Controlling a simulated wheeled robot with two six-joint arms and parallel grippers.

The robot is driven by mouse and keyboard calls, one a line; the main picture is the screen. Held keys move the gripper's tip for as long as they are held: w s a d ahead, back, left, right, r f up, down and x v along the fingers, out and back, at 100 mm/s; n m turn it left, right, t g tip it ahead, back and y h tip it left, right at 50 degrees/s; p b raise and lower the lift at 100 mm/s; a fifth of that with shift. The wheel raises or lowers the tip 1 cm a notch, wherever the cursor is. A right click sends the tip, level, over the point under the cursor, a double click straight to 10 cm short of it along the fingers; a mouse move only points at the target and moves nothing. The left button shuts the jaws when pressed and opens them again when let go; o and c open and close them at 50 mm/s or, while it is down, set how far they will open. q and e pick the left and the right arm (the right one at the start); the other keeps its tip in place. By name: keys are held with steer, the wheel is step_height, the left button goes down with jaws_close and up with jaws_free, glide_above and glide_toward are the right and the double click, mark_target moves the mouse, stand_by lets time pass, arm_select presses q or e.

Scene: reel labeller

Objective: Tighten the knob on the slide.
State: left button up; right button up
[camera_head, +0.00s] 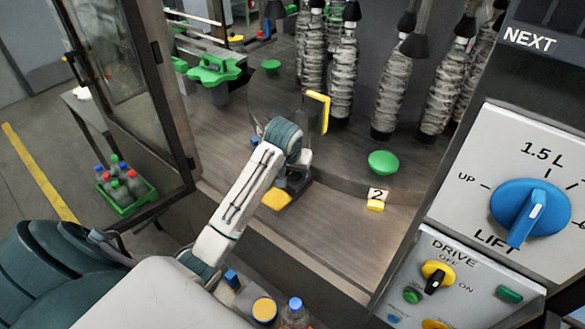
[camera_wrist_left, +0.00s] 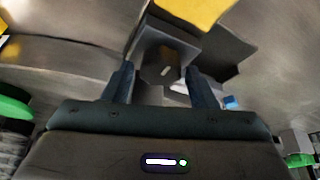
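My left gripper (camera_head: 292,182) reaches in over the machine bed and is mostly hidden behind its own wrist in the head view. In the left wrist view the two fingers (camera_wrist_left: 161,85) stand apart. A grey block (camera_wrist_left: 165,55) with a dark face and a small white mark lies ahead of and between them; I cannot tell whether they touch it. A yellow plate (camera_wrist_left: 190,12) is beyond the block; a yellow piece (camera_head: 276,199) also shows below the wrist in the head view. I cannot tell for certain which part is the slide's knob. My right gripper is not in view.
An upright yellow plate (camera_head: 318,110) stands close behind the wrist. A green round pad (camera_head: 383,162) and a "2" tag (camera_head: 377,195) are to the right. A green star wheel (camera_head: 213,70) is at the back. An open door frame (camera_head: 160,90) stands left, a control panel (camera_head: 470,270) right.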

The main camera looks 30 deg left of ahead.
arm_select(q)
steer(key=c, duration=0.7)
steer(key=shift+a+m+h, duration=0.1)
steer(key=shift+m+h, duration=0.2)
steer(key=shift+m, duration=0.4)
steer(key=shift+a+m+h, duration=0.1)
steer(key=shift+m+h, duration=0.3)
steer(key=shift+m, duration=0.8)
steer(key=m+h, duration=0.2)
steer(key=m, duration=0.3)
steer(key=shift+a, duration=0.15)
steer(key=m+g+h, duration=0.1)
steer(key=m, duration=0.3)
steer(key=shift+w+m, duration=0.15)
steer(key=shift+m, duration=0.15)
steer(key=shift+m+g+h, duration=0.5)
steer(key=shift+m, duration=0.4)
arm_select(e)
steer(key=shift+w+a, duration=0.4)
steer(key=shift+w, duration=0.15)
arm_select(q)
steer(key=shift+m, duration=0.3)
